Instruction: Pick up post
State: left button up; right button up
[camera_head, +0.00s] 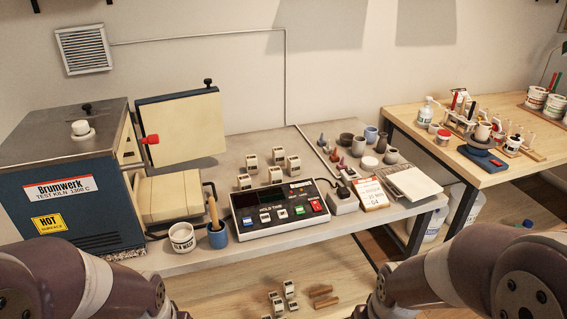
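Several small cream blocks with dark markings, which look like posts, stand on the grey worktop behind the control box. One post (278,156) is at the back, another post (244,181) at the front left. More similar blocks (290,289) sit lower down on a wooden surface below the worktop's front edge. I cannot tell which one the task means. My two arms come in at the bottom left and bottom right corners. Both grippers are out of the picture.
The blue kiln (75,180) stands left with its door (182,126) open. A control box (278,208), a white tub (182,237) and a blue cup (217,236) line the front edge. Small pots, a notepad (370,192) and a scale (412,182) stand right. A wooden table (440,120) is beyond.

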aim_at(278, 154)
jog(key=i+l, duration=1.65)
